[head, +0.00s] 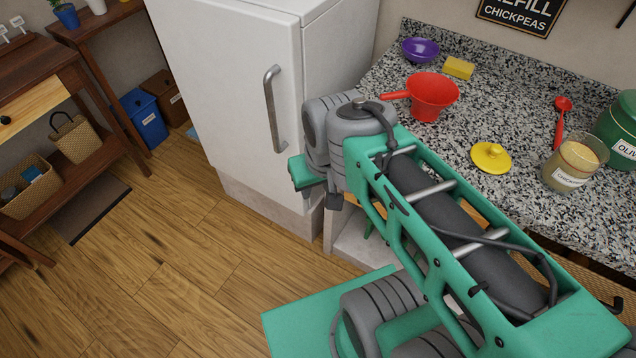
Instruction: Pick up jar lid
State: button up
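A yellow lid (491,157) with a round knob on top lies flat on the speckled counter (420,165). I take it to be the jar lid. A glass jar (573,162) with tan contents and a white label stands to its right, apart from it, with no lid on it. My green and grey arm reaches across the front of the counter, left of and below the lid. I cannot make out my gripper's fingers in this view. Nothing covers the lid.
A red pan-like cup (433,97), purple bowl (420,50) and yellow sponge (458,68) sit behind the lid. A red spoon (561,120) and green canister (618,132) are to the right. A white fridge (235,90) stands left of the counter. Wooden floor is open at left.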

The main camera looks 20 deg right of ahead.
aim_at(491, 158)
jog(key=z, duration=0.2)
jog(key=k, duration=0.15)
jog(key=z, duration=2.05)
